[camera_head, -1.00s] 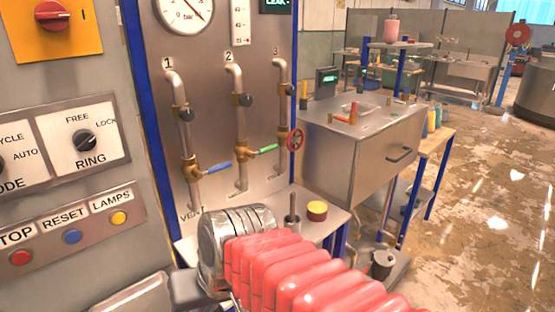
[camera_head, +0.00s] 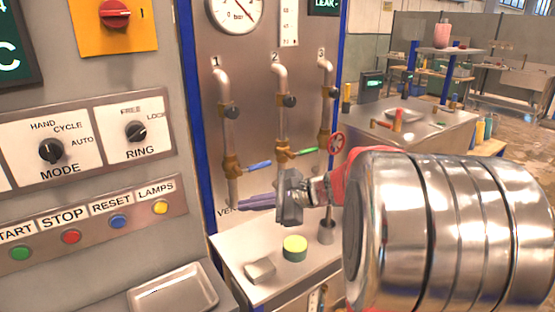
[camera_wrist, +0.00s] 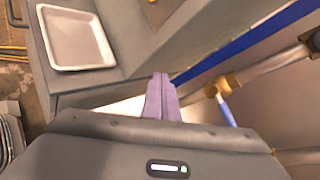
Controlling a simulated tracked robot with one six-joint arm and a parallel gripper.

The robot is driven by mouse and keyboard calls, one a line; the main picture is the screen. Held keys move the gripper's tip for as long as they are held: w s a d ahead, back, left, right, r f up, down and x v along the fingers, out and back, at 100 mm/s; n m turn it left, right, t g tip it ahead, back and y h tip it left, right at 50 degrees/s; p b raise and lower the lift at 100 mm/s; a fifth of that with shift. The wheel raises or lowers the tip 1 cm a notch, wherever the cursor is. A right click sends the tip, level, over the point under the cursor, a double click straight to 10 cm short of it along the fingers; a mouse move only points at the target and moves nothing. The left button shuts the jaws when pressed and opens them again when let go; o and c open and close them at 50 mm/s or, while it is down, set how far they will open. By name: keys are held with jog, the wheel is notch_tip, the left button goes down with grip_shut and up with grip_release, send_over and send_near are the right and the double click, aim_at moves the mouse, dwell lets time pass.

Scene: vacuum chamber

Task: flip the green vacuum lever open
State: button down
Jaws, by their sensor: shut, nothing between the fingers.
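The green lever (camera_head: 303,152) sticks out to the right from the brass valve on pipe 2, nearly level and tilted slightly up. My gripper (camera_head: 243,203) is shut and empty, its purple fingers pointing left. In the picture it is below and left of the green lever, near the foot of pipe 1, and apart from the lever. The wrist view shows the closed fingers (camera_wrist: 160,82) together. The green lever does not show there; a blue lever (camera_wrist: 228,112) does, right of the fingers.
The blue lever (camera_head: 257,164) sits on pipe 1, above my fingers. A red handwheel (camera_head: 337,142) is right of the green lever, on pipe 3. Below stands a shelf (camera_head: 238,243) with a yellow-topped cylinder (camera_head: 295,248) and a grey block (camera_head: 260,270). A metal tray (camera_head: 178,290) lies front left.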

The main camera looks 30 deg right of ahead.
jog(key=w+d+m+t+h, duration=0.3)
jog(key=d+m+t, duration=0.35)
jog(key=d, duration=1.15)
jog(key=m+t+h, duration=0.2)
jog(key=m+h, duration=0.2)
jog(key=m, duration=0.4)
send_near(308, 151)
jog(key=s+d+f, duration=0.2)
jog(key=shift+s+f, duration=0.35)
jog(key=shift+w+a, duration=0.1)
jog(key=shift+w, duration=0.05)
jog(key=w, duration=0.9)
jog(key=shift+w+a+r, duration=0.15)
jog(key=shift+w+r, duration=0.05)
jog(key=shift+w, duration=0.15)
jog(key=shift+s+r, duration=0.1)
jog(key=shift+n, duration=0.35)
